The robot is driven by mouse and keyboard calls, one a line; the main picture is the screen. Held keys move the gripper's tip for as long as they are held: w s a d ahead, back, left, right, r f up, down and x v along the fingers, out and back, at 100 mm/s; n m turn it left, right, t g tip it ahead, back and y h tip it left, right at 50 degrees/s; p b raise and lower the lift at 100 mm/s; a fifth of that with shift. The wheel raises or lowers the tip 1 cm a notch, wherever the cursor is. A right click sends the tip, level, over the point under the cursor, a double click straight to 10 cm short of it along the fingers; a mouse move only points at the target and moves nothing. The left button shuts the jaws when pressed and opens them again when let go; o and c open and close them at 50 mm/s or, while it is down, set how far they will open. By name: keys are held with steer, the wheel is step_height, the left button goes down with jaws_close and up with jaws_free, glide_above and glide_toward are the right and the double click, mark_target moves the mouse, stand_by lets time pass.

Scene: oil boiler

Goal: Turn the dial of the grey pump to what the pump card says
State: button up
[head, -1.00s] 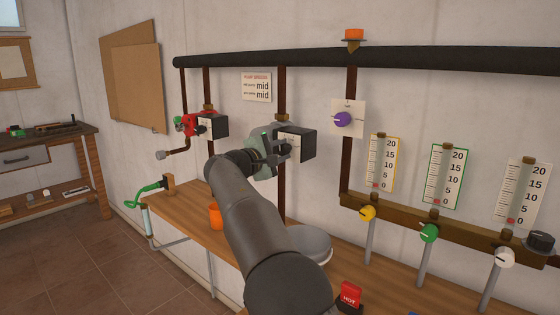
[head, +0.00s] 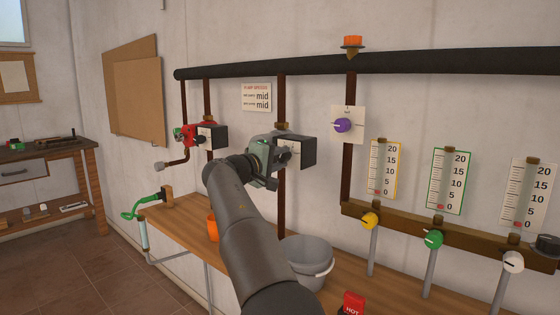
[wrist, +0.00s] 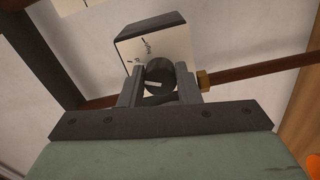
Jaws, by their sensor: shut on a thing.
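The pump card (head: 257,97) hangs on the wall under the black pipe. Its heading is red; both lines end in "mid", and the smaller words are blurred. The grey pump's black box (head: 298,151) sits on a brown pipe, partly hidden by my gripper (head: 281,158). In the wrist view, the black dial (wrist: 158,74) with a white mark stands out from the pump's pale plate (wrist: 160,42). My gripper (wrist: 159,92) is shut on the dial, one finger on each side.
The red pump (head: 200,136) is to the left. A grey bucket (head: 308,258) and an orange cup (head: 212,228) stand on the wooden bench (head: 180,223).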

stand_by(0.3)
steer(key=o, duration=1)
steer(key=shift+s+a, duration=0.1)
steer(key=shift+a, duration=0.05)
steer(key=b+v, duration=0.1)
steer(key=v, duration=1.6)
steer(key=shift+s+b, duration=0.1)
steer(key=shift+b, duration=0.3)
